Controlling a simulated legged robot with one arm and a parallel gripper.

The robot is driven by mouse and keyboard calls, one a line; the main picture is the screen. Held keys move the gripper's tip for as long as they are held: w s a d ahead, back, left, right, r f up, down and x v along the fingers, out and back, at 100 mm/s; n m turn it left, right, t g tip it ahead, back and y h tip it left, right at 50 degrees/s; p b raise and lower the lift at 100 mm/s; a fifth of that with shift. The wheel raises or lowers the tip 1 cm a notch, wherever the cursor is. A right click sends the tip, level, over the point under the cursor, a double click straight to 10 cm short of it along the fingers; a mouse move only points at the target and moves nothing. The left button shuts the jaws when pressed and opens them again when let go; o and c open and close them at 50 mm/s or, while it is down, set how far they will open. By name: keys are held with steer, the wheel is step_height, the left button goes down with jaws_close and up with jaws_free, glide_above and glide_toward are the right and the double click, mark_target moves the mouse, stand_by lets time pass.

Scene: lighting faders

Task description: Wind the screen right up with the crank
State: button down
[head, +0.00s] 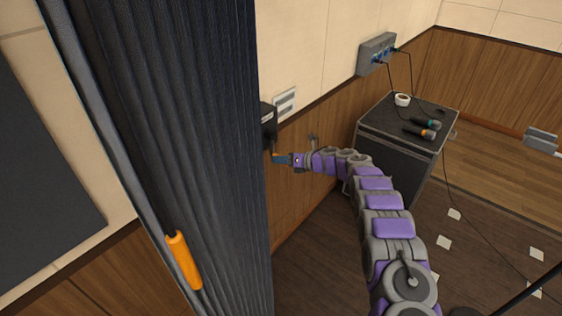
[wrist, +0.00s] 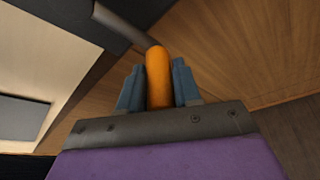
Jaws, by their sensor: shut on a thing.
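My gripper (head: 282,159) is at the wall beside the dark curtain's right edge, below a small dark box (head: 268,127). In the wrist view its two blue fingers (wrist: 158,88) are shut on the orange crank handle (wrist: 158,72), one on each side. A grey crank arm (wrist: 124,24) runs from the handle's far end up to a dark housing. In the head view the handle is mostly hidden by the fingers. A dark grey panel (head: 40,170), possibly the screen, hangs on the wall at the left; its top and left side are out of view.
The tall dark curtain (head: 170,120) stands close in front, with an orange-handled rod (head: 185,262) on it. A white switch plate (head: 285,103) and a grey socket box (head: 377,54) are on the wall.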

steer(key=shift+w+d+r, duration=0.1)
steer(key=shift+d, duration=0.05)
steer(key=c, duration=0.9)
jaws_free()
steer(key=shift+d, duration=0.1)
steer(key=p+v, duration=0.2)
steer(key=v, duration=1.5)
